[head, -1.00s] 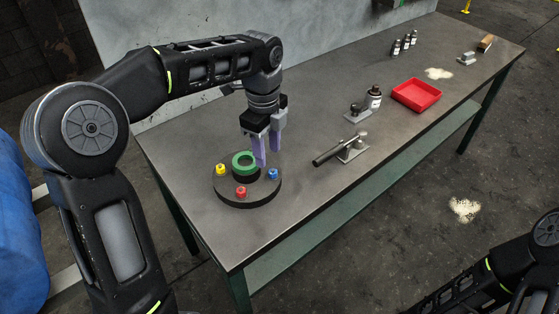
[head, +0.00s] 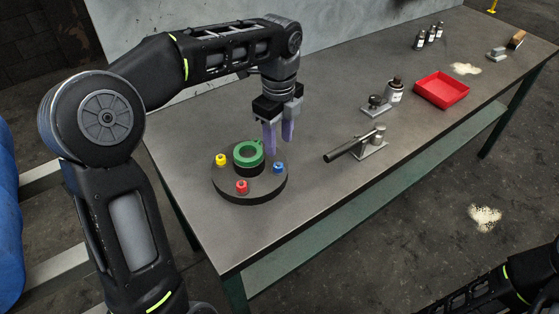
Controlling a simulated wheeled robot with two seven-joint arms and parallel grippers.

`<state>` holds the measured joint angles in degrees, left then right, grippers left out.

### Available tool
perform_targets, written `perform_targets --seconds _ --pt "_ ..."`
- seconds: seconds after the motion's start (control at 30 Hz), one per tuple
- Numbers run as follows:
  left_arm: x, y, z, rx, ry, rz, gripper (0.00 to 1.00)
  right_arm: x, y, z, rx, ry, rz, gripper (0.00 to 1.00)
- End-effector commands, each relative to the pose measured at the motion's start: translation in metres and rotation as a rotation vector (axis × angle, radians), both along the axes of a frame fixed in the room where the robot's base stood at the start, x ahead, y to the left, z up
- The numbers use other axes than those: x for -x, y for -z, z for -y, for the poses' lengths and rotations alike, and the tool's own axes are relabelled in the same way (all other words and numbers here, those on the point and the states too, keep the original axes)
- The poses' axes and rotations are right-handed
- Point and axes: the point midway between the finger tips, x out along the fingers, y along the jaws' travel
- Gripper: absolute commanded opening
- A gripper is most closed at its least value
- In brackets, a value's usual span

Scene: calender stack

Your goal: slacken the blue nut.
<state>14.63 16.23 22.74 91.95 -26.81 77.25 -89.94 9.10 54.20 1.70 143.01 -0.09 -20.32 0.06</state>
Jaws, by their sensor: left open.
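The blue nut (head: 279,168) sits on the right side of a dark round disc (head: 258,193) on the workbench. A red nut (head: 242,187) and a yellow nut (head: 221,160) sit on the same disc, around a green ring (head: 249,154) on its raised hub. My left gripper (head: 279,148) points down with its two purple fingers apart and empty. In the picture its fingertips are just above the blue nut, apart from it; the exact height is unclear. My right gripper is out of view; only part of that arm shows at the bottom right.
The metal workbench (head: 215,225) holds a black-handled clamp tool (head: 354,146), a small metal fixture (head: 376,105), a bottle (head: 394,91) and a red tray (head: 441,91) to the right. The bench's front left is clear.

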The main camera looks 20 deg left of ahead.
Motion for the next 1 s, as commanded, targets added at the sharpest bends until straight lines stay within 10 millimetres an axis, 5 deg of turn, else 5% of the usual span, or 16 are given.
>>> perform_targets --seconds 0.27,0.6,1.0 --pt "0.001 0.02 0.0 0.0 -0.001 -0.004 0.44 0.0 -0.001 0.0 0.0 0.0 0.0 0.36" --pt "0.001 0.07 0.0 -0.002 -0.002 -0.003 0.44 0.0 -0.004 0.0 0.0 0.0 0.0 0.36" --pt "0.0 0.079 0.0 -0.002 -0.002 0.0 0.43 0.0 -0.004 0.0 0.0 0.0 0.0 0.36"
